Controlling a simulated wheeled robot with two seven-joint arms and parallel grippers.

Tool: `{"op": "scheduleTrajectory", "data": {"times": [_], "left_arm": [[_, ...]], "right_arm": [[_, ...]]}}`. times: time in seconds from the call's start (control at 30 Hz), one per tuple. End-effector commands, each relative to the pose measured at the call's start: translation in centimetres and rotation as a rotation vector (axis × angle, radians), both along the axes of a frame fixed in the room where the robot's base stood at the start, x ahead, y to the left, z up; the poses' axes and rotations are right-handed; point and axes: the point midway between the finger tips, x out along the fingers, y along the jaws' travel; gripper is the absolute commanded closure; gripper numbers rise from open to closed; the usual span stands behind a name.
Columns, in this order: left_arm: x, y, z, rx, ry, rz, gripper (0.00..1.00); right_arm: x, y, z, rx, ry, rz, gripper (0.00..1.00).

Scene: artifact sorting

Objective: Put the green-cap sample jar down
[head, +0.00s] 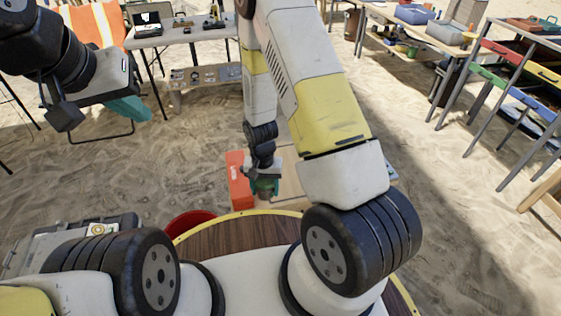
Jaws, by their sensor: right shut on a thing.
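My right gripper (263,179) points down in the middle of the head view, beyond my round wooden deck. It is shut on the green-cap sample jar (265,188), which shows only as a small green patch between and below the fingers. The jar is over or near a low pale surface (288,188); I cannot tell whether it touches it.
An orange box (238,182) stands just left of the right gripper. A red bin (190,222) is at the deck's edge, and a grey case (62,240) lies at lower left. Tables stand at the back and right, with a tray rack (510,75). Open sand lies between.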

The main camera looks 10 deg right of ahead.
Motion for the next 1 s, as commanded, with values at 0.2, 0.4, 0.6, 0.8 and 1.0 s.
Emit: {"op": "scheduleTrajectory", "data": {"times": [0.2, 0.4, 0.6, 0.8, 1.0], "left_arm": [[0.0, 0.0, 0.0, 0.0, 0.0, 0.0, 1.0], [0.0, 0.0, 0.0, 0.0, 0.0, 0.0, 1.0], [0.0, 0.0, 0.0, 0.0, 0.0, 0.0, 1.0], [0.0, 0.0, 0.0, 0.0, 0.0, 0.0, 1.0], [0.0, 0.0, 0.0, 0.0, 0.0, 0.0, 1.0]], "right_arm": [[-1.9, 0.2, -3.6, 0.002, -0.002, -0.083, 0.98], [1.6, -2.3, -4.2, 0.003, -0.005, -0.092, 0.98], [6.2, -5.3, -4.7, 0.003, -0.006, -0.09, 0.98], [9.3, -7.4, -5.0, 0.002, -0.003, -0.087, 0.98], [10.5, -8.2, -5.2, 0.003, -0.002, -0.085, 0.98]]}}
